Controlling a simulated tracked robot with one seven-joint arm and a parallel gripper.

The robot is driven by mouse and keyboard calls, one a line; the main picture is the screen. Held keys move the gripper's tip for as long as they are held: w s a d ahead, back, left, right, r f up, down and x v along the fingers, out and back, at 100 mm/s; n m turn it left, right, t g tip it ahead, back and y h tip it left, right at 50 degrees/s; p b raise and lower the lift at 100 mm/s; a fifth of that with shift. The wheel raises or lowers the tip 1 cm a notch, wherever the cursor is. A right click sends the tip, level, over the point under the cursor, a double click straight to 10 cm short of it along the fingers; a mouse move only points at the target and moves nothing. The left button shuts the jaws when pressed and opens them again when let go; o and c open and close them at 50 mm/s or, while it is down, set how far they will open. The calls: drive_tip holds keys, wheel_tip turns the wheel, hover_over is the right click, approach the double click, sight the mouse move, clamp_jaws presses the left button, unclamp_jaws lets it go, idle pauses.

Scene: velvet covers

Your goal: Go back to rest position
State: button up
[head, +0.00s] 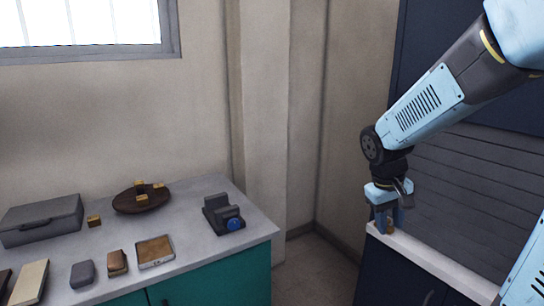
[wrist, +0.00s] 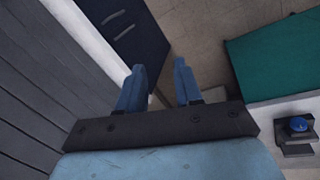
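My gripper (head: 388,226) hangs pointing down at the right of the head view, at the edge of a narrow white ledge. I see nothing held there. A small tan patch shows between the fingers in the head view; I cannot tell what it is.
A grey counter (head: 190,238) holds a grey case (head: 42,220), a brown round plate (head: 128,205) with small yellow blocks, a dark device with a blue knob (head: 235,224) and several small boxes. A dark cabinet (head: 395,275) stands under the white ledge (head: 440,262). Floor (head: 312,268) lies between.

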drive_tip(key=s+a+r+m+t+y, duration=0.1)
drive_tip(key=s+a+r+t, duration=0.3)
drive_tip(key=s+r, duration=0.7)
drive_tip(key=shift+s+a+m+t+y, duration=0.2)
drive_tip(key=shift+s+m+t+y, duration=0.25)
drive_tip(key=shift+s+y, duration=0.4)
idle(1.3)
